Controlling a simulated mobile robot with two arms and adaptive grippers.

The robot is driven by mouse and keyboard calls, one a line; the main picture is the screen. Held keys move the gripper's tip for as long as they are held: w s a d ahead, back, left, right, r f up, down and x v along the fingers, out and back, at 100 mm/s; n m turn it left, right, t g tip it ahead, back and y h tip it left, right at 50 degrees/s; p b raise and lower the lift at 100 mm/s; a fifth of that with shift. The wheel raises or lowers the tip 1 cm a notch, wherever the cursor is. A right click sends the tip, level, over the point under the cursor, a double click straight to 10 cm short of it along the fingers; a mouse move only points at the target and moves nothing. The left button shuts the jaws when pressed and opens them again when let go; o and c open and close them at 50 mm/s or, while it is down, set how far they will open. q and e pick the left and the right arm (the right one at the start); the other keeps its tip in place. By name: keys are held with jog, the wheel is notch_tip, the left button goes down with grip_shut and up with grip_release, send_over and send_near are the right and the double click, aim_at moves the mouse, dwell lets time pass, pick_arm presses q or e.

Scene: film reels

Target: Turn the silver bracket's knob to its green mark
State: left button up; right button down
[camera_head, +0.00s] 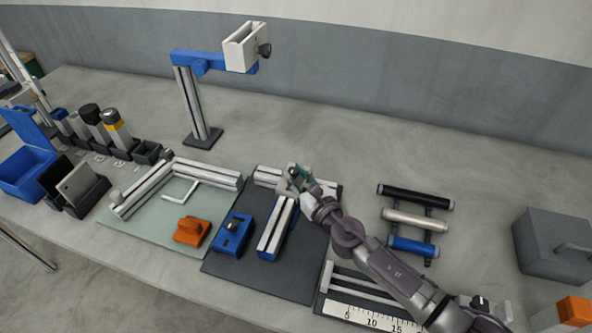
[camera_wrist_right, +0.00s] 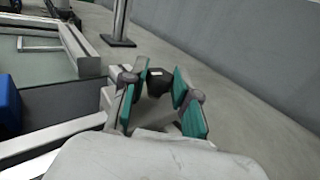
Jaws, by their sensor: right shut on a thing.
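A silver bracket (camera_head: 268,177) of metal bars lies at the back of the dark mat; its bar also shows in the right wrist view (camera_wrist_right: 110,98). My right gripper (camera_head: 296,172) reaches over its right end. In the right wrist view the gripper's teal finger pads (camera_wrist_right: 162,88) are on both sides of a black knob (camera_wrist_right: 159,78) with a small white mark on top, and are shut on it. The fingers hide much of the knob in the head view. I cannot make out a green mark. My left gripper is not in view.
A silver corner frame (camera_head: 210,172) and an orange block (camera_head: 192,231) are on the green mat to the left. A blue block (camera_head: 232,234) and a silver bar (camera_head: 272,238) lie on the dark mat (camera_head: 262,282). A post (camera_head: 191,100) stands behind. Coloured rollers (camera_head: 415,220) lie right of my arm.

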jog(key=m+h, duration=0.1)
jog(key=m+t+h+p, duration=0.1)
jog(key=h, duration=0.1)
jog(key=shift+s+a+t, duration=0.15)
jog(key=shift+a+t, duration=0.1)
jog(key=shift+t, duration=0.05)
jog(key=shift+a+m+t+h, duration=0.1)
jog(key=shift+m+t+h, duration=0.3)
jog(key=shift+m+h, duration=1.15)
jog(key=shift+h, duration=0.65)
jog(key=c, duration=0.9)
grip_release()
jog(key=shift+o, duration=0.2)
jog(key=s, duration=0.4)
jog(key=s+d, duration=0.1)
jog(key=s, duration=0.7)
jog(key=shift+d, duration=0.2)
jog(key=shift+w, duration=0.1)
